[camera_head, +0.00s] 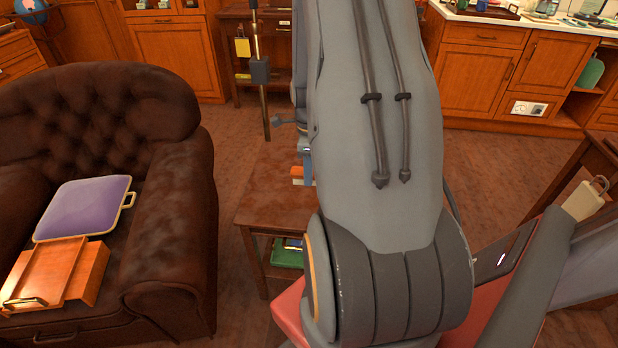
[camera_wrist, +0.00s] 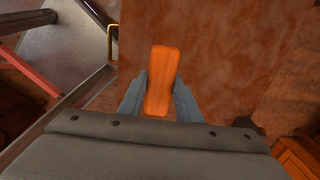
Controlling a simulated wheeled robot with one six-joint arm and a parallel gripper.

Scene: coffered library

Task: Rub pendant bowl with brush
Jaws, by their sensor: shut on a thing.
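My gripper (camera_wrist: 159,98) is shut on an orange wooden block-like thing, which looks like the brush (camera_wrist: 162,75). It sits lengthwise between the two blue-grey fingers, over a brown wooden side table (camera_wrist: 215,50). In the head view a small orange and white part of the brush (camera_head: 297,172) shows beside my arm, above the side table (camera_head: 262,190); the rest is hidden by my arm. I cannot tell whether the brush touches the table top. I cannot make out a pendant bowl in either view.
A dark leather armchair (camera_head: 105,105) stands at left, with a purple tray (camera_head: 85,208) and an orange wooden box (camera_head: 55,275) on it. A thin pole with a grey box (camera_head: 260,70) stands behind the table. Wooden cabinets (camera_head: 487,75) line the back.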

